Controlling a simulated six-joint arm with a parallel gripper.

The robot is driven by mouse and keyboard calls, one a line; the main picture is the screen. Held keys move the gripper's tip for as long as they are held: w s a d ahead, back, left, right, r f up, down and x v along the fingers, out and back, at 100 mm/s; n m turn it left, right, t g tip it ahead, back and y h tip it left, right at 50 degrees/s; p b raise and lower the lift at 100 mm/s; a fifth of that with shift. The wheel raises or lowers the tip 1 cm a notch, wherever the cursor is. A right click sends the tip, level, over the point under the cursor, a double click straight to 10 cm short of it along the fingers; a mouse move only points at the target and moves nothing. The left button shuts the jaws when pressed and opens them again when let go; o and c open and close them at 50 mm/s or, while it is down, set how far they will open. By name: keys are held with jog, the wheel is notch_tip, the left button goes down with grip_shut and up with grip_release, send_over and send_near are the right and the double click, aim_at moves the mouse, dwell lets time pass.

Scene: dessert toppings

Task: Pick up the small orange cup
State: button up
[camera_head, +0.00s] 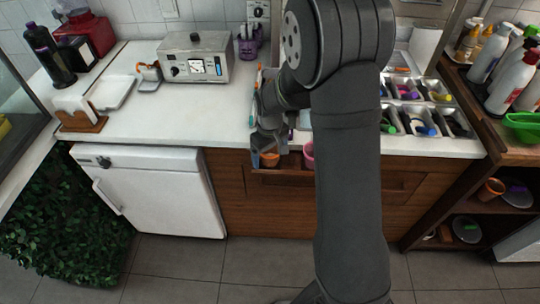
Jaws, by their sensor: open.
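The small orange cup (270,159) stands in a narrow holder (285,172) on the front edge of the counter, left of my arm. My gripper (268,146) is open and points down at the cup, right above or around its rim. I cannot tell whether the fingers touch it. The gripper hides the top of the cup. A pink cup (308,149) is to its right in the same holder, partly hidden by my arm.
Topping trays (419,118) lie to the right of my arm. Bottles (513,82) and a green bowl (523,126) are at the far right. Another orange-brown cup (491,189) stands on a lower shelf.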

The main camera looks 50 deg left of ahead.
jog(key=shift+c, duration=0.2)
jog(key=c, duration=1)
jog(key=shift+r, duration=0.1)
